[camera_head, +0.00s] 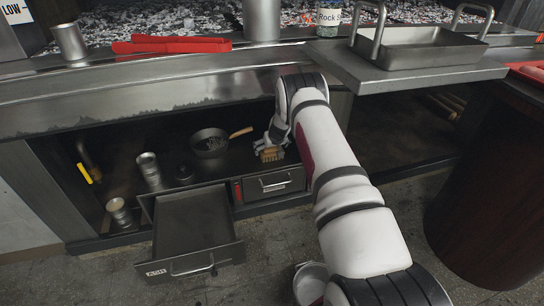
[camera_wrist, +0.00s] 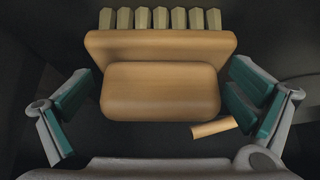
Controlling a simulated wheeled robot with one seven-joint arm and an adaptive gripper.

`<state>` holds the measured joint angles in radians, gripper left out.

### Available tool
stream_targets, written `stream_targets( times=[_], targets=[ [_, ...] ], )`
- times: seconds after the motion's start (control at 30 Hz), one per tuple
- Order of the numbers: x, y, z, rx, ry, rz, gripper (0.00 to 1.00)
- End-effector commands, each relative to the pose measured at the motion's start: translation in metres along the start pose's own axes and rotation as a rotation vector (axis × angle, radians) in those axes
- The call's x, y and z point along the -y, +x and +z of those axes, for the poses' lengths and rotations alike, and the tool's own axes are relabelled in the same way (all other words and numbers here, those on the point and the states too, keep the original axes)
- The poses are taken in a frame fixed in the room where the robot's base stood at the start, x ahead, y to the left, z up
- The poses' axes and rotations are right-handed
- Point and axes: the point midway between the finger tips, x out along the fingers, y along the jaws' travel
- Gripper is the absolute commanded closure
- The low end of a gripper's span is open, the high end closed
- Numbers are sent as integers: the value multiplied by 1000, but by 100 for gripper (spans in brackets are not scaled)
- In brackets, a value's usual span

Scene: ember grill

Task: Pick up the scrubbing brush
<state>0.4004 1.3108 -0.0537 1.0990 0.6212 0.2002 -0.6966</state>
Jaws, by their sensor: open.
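The scrubbing brush (camera_wrist: 160,92) has a tan wooden body with a raised block handle and a row of pale bristle tufts along its far edge. In the head view the brush (camera_head: 271,154) sits inside the low shelf, just behind the closed drawer. My gripper (camera_wrist: 160,100) is open, with one teal-padded finger on each side of the handle block and visible gaps between. In the head view my gripper (camera_head: 273,143) is at the brush, partly hidden by my arm. Whether the brush touches the shelf beneath is hard to tell.
A pan (camera_head: 209,143) with a wooden handle (camera_head: 241,132) stands left of the brush; a wooden piece (camera_wrist: 214,128) shows near the right finger. Metal cups (camera_head: 149,168) stand farther left. An open drawer (camera_head: 195,225) juts out beside the closed drawer (camera_head: 274,183). The counter (camera_head: 150,92) overhangs the shelf.

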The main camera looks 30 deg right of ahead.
Motion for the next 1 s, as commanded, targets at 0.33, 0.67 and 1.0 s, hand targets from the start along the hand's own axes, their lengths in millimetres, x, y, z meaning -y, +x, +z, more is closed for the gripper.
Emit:
stream_targets(
  times=[0.33,0.67,1.0],
  targets=[
    [0,8,-1,-1,0,0,0],
    [0,7,-1,-2,0,0,51],
    [0,1,-5,-2,0,0,51]
  ],
)
